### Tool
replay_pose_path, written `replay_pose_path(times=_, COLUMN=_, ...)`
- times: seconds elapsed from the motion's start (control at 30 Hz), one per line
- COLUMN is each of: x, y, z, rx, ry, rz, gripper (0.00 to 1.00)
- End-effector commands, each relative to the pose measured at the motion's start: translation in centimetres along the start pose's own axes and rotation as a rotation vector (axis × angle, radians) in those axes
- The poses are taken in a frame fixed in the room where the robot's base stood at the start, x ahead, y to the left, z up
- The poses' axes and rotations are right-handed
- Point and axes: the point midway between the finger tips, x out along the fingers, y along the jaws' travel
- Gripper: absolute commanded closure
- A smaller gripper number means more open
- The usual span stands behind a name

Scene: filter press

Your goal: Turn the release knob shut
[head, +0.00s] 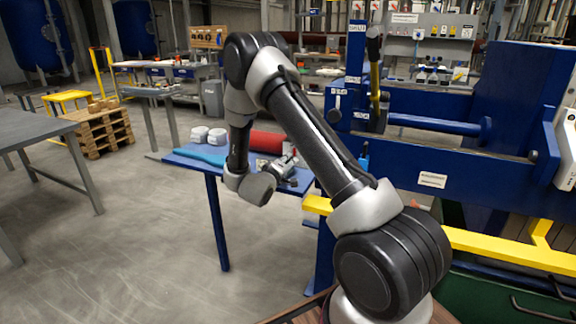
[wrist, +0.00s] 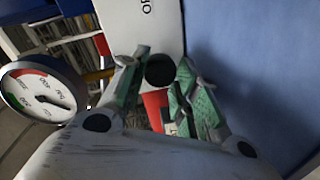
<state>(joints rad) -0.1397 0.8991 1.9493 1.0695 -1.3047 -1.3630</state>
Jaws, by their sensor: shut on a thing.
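The release knob (wrist: 160,71) is a round black knob in the wrist view, in front of a white panel (wrist: 150,28) with black lettering cut off at the top edge. My gripper (wrist: 162,66) is shut on it, with a green-padded fingertip on each side. Below the knob a red patch shows between the fingers. How far the knob is turned cannot be read. In the head view my gripper (head: 288,172) is near the blue side table, its tips hidden behind my forearm.
A round gauge (wrist: 42,92) is close to the left finger in the wrist view. A blue surface (wrist: 250,60) fills the right. In the head view the blue press (head: 470,170) and a yellow rail (head: 500,247) stand to the right; open floor lies left.

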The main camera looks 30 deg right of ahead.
Motion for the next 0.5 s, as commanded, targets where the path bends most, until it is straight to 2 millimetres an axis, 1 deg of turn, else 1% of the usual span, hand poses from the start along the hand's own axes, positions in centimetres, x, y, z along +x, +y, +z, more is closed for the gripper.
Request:
replay_pose_path(times=0.47, x=0.0, y=0.0, z=-0.18, rx=-0.01, ry=0.003, rz=0.001, gripper=0.94)
replay_pose_path(times=0.5, x=0.0, y=0.0, z=-0.19, rx=-0.01, ry=0.003, rz=0.0, gripper=0.63)
